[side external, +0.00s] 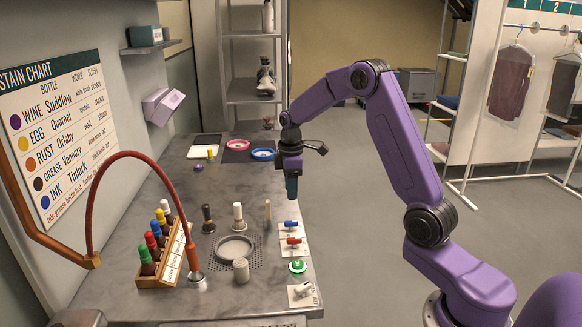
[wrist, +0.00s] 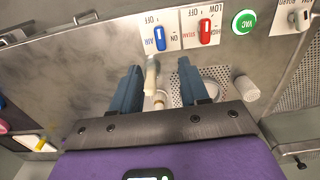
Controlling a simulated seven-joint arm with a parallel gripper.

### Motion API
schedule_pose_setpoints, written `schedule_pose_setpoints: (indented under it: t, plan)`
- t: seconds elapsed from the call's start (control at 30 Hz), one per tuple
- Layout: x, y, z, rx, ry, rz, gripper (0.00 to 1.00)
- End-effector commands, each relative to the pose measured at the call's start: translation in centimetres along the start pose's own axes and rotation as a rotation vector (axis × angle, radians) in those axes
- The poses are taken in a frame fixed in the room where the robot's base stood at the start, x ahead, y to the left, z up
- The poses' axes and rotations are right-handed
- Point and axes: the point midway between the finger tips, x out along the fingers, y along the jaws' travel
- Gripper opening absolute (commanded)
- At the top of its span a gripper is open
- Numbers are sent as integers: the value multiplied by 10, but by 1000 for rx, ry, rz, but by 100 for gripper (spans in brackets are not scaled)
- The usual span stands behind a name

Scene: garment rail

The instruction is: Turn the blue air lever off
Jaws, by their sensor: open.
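The blue air lever (side external: 291,224) sits on a white plate at the right edge of the bench. In the wrist view the blue lever (wrist: 159,38) is beside upside-down labels AIR, ON and OFF; I cannot tell surely which mark it points to. My gripper (side external: 291,190) hangs pointing down above the bench, just above and behind the blue lever. In the wrist view my gripper (wrist: 160,66) has its two blue-grey fingers apart, with nothing gripped. The blue lever lies beyond the fingertips, roughly between their lines, and looks untouched.
The red steam lever (wrist: 207,32) is close beside the blue one, then the green VAC button (wrist: 244,21). A pale upright brush-like tool (side external: 267,214) stands left of the levers. A bottle rack (side external: 168,262) and red hose (side external: 110,160) are further left.

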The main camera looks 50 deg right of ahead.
Motion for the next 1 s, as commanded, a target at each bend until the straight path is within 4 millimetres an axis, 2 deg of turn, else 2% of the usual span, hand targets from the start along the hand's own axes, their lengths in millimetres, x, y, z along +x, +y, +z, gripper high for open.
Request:
schedule_pose_setpoints:
  t: [0.03, 0.2, 0.4, 0.83, 0.93, 1.0]
  plan:
    - [-12, 0, 0, 0, 3, 4, 45]
    - [-42, 0, 0, -1, 2, 3, 45]
    - [-62, 0, -1, -2, 1, 2, 45]
    - [-66, -1, -1, -2, 0, 0, 45]
    - [-68, -9, -6, -10, 1, 1, 45]
    - [-69, -22, -13, -21, 2, 2, 45]
